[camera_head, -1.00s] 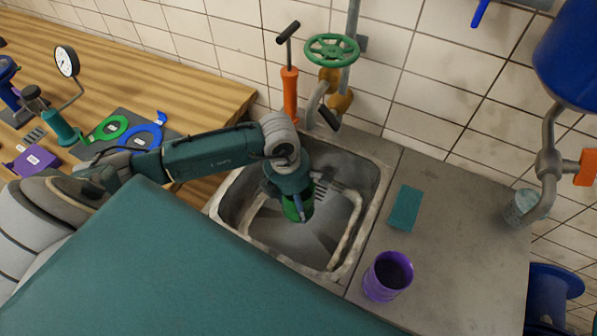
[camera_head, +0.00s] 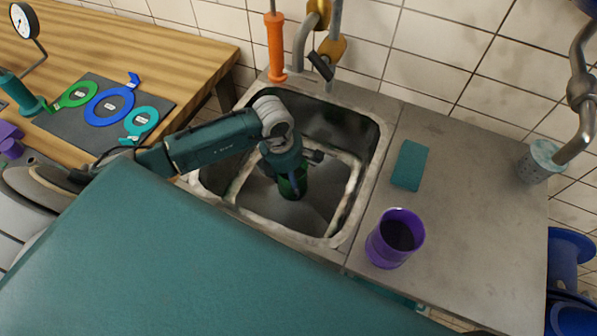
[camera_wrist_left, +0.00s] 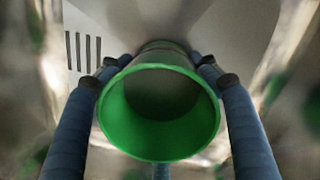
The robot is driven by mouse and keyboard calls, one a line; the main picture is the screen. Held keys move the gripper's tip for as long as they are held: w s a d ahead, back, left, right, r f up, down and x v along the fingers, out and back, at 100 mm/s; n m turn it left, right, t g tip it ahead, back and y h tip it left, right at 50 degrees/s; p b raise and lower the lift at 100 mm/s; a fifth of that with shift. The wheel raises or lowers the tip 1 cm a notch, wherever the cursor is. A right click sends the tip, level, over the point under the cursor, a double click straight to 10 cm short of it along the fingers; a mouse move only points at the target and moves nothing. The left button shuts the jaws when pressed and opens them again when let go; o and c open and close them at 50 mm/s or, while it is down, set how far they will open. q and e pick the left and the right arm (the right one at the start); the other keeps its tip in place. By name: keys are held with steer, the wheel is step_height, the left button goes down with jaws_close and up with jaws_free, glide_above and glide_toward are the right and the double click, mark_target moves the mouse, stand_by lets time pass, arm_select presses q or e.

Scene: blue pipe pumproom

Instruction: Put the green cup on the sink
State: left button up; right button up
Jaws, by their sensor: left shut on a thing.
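The green cup (camera_head: 293,184) is inside the basin of the metal sink (camera_head: 362,190), partly hidden by my left gripper. In the left wrist view the green cup (camera_wrist_left: 158,112) shows its open mouth, with the fingers of my left gripper (camera_wrist_left: 160,70) on both sides of it. My left gripper (camera_head: 290,170) is shut on the cup. I cannot tell whether the cup touches the basin floor. My right gripper is not in view.
A purple cup (camera_head: 394,240) and a teal sponge (camera_head: 409,165) stand on the counter right of the basin. An orange pump (camera_head: 275,48) and a tap (camera_head: 312,45) rise behind it. A wooden table (camera_head: 150,45) with coloured rings is at left.

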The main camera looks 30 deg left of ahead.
mark_target(298, 174)
arm_select(q)
steer(key=w+b, duration=0.1)
steer(key=w, duration=0.1)
steer(key=w+f+b, duration=0.1)
steer(key=w, duration=0.1)
steer(key=shift+w+a+f+b, duration=0.1)
steer(key=shift+f+b, duration=0.05)
steer(key=shift+b, duration=0.15)
steer(key=o, duration=1.3)
